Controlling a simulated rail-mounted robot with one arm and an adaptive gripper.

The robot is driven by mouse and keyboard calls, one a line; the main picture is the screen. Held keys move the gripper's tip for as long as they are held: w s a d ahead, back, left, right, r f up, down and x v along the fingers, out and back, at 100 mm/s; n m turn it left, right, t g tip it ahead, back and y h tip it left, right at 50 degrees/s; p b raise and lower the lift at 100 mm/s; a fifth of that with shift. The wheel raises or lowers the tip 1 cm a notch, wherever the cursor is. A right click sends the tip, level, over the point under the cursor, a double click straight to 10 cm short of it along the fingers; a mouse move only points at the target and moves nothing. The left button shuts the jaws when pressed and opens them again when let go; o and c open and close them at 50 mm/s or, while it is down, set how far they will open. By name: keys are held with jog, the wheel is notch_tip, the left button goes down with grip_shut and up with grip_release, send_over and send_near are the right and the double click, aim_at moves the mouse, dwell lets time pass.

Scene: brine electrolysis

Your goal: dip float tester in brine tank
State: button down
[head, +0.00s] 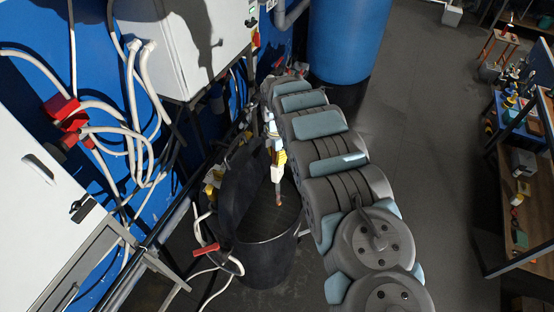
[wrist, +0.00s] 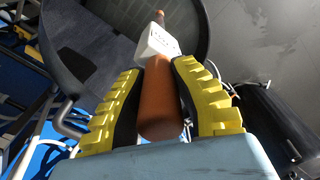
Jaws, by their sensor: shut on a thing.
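The float tester (wrist: 160,100) has an orange cylindrical handle, a white block and a thin darker tip. My gripper (wrist: 158,92), with yellow ridged fingers, is shut on the orange handle. In the head view my gripper (head: 279,157) points down, and the tester (head: 278,175) hangs below it over the open top of the black brine tank (head: 262,262). In the wrist view the tank's rim (wrist: 206,35) curves behind the tester. I cannot tell whether the tip is below the rim or touches the liquid. The fingers hide part of the handle.
A white cabinet (head: 190,45) and a blue panel with white hoses (head: 135,110) stand left of the tank. A red-handled valve (head: 207,249) sits by its left side. A large blue barrel (head: 347,40) stands behind. The floor (head: 430,130) to the right is clear up to a workbench (head: 520,225).

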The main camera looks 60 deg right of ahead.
jog(key=shift+r, duration=4.1)
jog(key=shift+a, duration=0.1)
